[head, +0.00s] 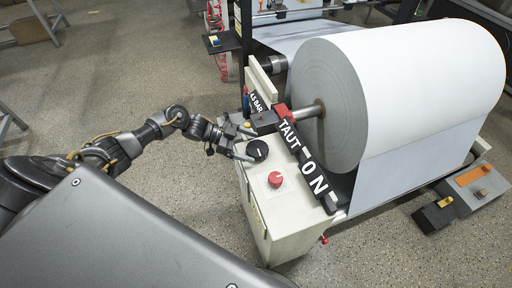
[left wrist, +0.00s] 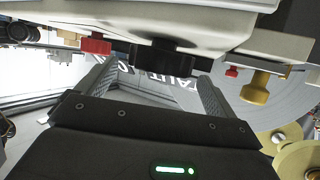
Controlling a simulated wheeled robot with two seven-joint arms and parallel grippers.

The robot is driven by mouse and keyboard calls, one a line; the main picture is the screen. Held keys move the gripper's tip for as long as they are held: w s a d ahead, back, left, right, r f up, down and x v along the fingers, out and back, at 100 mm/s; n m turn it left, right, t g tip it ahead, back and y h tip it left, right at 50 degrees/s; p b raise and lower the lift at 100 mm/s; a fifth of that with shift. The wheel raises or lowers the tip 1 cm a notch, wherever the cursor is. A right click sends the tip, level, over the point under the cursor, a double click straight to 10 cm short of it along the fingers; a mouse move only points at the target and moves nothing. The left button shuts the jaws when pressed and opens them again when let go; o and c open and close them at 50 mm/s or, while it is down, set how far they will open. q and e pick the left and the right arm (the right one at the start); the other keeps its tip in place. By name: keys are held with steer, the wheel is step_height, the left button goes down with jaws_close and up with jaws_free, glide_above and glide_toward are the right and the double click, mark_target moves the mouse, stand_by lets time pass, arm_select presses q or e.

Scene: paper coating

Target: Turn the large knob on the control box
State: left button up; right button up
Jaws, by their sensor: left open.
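The control box (head: 256,210) is a pale box beside a big paper roll. The large knob (head: 257,150), round and black with a white mark, sits on its top face. My left gripper (head: 247,142) is open at the knob's left side, close to it. In the left wrist view the black knob (left wrist: 160,56) shows between and just beyond the two spread fingers (left wrist: 157,74). I cannot tell whether a finger touches it. My right gripper is not in view.
A red knob (head: 276,180) sits nearer on the same box. A black strip with white letters (head: 305,162) runs along the box's right edge. The white paper roll (head: 400,85) fills the right side. Floor (head: 110,85) to the left is open.

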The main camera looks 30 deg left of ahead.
arm_select(q)
steer(key=v, duration=0.7)
steer(key=shift+a, duration=0.1)
